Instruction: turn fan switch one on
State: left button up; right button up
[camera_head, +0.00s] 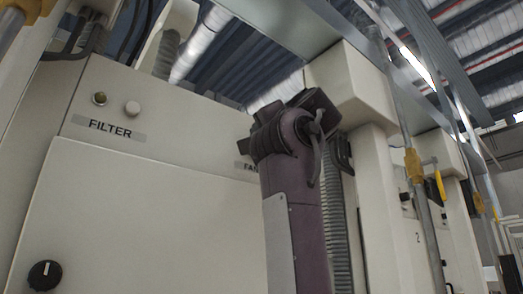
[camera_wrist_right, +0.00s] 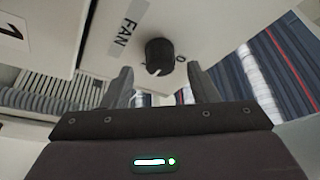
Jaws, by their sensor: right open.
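The fan switch is a round black knob (camera_wrist_right: 160,56) with a white mark, beside a FAN label (camera_wrist_right: 128,28) in the right wrist view. The mark points toward the lower left of that picture. A small "0" (camera_wrist_right: 179,60) is printed beside the knob. My right gripper (camera_wrist_right: 159,70) is open, with one finger on each side of the knob; I cannot tell whether they touch it. In the head view my right arm covers the knob, and only part of the FAN label (camera_head: 247,167) shows. My left gripper is not in view.
A FILTER label (camera_head: 110,128) sits below a lamp (camera_head: 100,98) and a pale button (camera_head: 132,108) on the cream cabinet. Another black knob (camera_head: 45,275) is at the lower left. A ribbed hose (camera_head: 338,235) and a cream column (camera_head: 375,200) stand right of my arm.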

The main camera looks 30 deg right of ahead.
jog(key=b+v, duration=0.2)
jog(key=v, duration=0.3)
jog(key=shift+s, duration=0.15)
dwell(0.4)
